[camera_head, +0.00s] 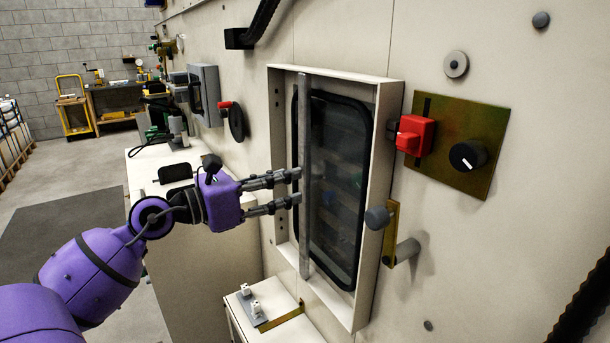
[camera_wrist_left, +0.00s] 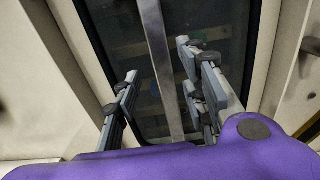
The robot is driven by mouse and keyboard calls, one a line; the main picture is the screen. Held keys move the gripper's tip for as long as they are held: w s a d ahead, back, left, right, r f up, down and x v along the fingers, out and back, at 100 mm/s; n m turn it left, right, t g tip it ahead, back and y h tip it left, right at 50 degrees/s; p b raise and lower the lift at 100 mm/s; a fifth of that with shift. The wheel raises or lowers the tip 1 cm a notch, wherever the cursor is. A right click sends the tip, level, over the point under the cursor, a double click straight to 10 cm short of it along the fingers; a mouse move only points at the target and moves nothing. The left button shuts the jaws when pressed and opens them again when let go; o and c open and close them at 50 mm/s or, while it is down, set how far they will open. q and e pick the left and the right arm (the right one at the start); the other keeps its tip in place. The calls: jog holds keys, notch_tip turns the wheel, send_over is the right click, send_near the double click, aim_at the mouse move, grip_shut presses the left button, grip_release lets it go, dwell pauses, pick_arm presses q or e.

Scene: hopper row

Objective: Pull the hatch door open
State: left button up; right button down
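The hatch door (camera_head: 335,185) is a dark glass panel with a thick black rounded seal, set within a pale raised frame (camera_head: 384,110). It looks closed. A grey upright bar (camera_head: 304,130) runs down its left side, and the bar also shows in the left wrist view (camera_wrist_left: 153,30). My left gripper (camera_head: 298,185) is at mid-height of the bar, its fingertips close to it. In the left wrist view its fingers are spread, with the bar between them and gaps on both sides. Contact cannot be told from the head view. My right gripper is out of view.
Right of the frame are a grey knob (camera_head: 378,217) on a brass bracket and a brass plate (camera_head: 455,130) with a red handle (camera_head: 415,135) and black dial (camera_head: 467,155). A low white cabinet top (camera_head: 280,330) sits below. Open floor (camera_head: 60,225) lies left.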

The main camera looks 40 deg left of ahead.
aim_at(305, 176)
pick_arm(q)
jog(key=shift+p+x, duration=0.45)
jog(key=shift+x, duration=2.3)
jog(key=shift+d, duration=0.15)
grip_shut()
